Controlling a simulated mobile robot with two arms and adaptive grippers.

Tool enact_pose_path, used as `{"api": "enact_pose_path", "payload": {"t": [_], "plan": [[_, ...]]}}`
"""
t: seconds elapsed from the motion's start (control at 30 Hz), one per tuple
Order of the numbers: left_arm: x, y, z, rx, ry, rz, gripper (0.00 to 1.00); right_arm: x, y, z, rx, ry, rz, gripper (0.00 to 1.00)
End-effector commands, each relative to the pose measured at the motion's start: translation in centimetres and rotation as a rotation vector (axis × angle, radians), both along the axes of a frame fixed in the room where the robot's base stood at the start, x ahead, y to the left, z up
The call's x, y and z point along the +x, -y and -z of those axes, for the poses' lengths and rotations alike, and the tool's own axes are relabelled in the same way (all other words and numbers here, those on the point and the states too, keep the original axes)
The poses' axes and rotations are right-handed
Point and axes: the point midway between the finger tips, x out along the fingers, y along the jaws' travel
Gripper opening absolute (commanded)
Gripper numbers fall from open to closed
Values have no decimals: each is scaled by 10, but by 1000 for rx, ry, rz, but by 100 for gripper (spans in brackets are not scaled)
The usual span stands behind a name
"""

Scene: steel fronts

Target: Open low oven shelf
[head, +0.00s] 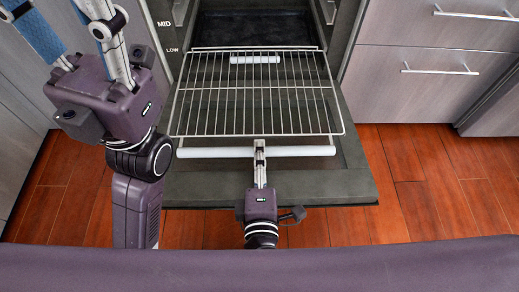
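The low oven shelf, a wire rack (258,95), is pulled out of the oven and extends over the lowered door (330,187). A white bar handle (215,152) runs across just in front of the rack. My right gripper (260,148) reaches up from the bottom centre, its fingers close together at the middle of this bar, and appears shut on it. The exact contact is hidden by the fingers. My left gripper (65,20) is at the upper left, left of the oven, with its fingers spread and empty; their tips reach the top edge of the picture.
MID and LOW labels mark the oven's left frame (167,35). A second, shorter white bar (255,60) shows at the rack's rear. Grey drawers (425,85) with steel handles stand to the right. The red plank floor (425,190) is clear right of the door.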

Motion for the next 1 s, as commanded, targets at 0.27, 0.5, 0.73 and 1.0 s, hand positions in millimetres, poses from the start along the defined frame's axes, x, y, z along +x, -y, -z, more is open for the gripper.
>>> {"api": "enact_pose_path", "payload": {"t": [0.27,0.5,0.73,1.0], "plan": [[-1,0,-1,1,3,0,47,-60,0,-11,0,-4,-3,30],[-1,0,-1,2,5,0,47,-94,0,-18,0,-2,-1,30],[-1,0,-1,2,5,0,47,-101,0,-20,1,0,0,30],[-1,0,-1,2,5,0,47,-100,0,-20,1,0,0,30]]}}
